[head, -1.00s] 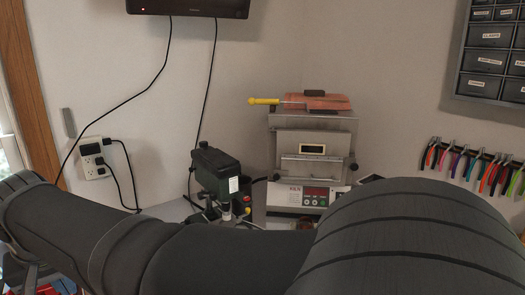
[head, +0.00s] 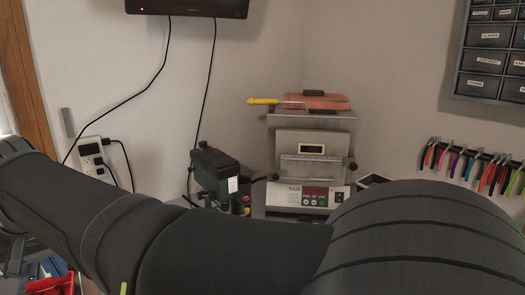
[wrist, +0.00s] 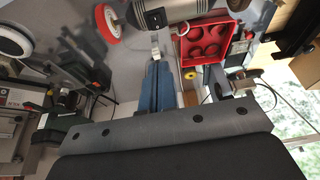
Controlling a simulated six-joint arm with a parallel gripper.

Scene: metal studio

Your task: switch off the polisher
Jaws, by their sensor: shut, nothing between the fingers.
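The polisher (wrist: 158,14) shows at the top of the wrist view as a grey motor body with a dark plate. A red wheel (wrist: 106,22) stands on its left end, and part of another red wheel shows at the upper right edge. Its switch cannot be made out. My gripper (wrist: 156,52) has blue fingers with pale tips, shut together and empty. The tips lie just below the motor body in the picture; I cannot tell whether they touch it. In the head view the polisher and my gripper are out of sight.
A red tray (wrist: 207,43) with round hollows lies right of my fingers in the wrist view. In the head view, a green drill press (head: 216,174) and a metal kiln-like box (head: 300,172) stand by the wall. Pliers (head: 470,165) hang at right.

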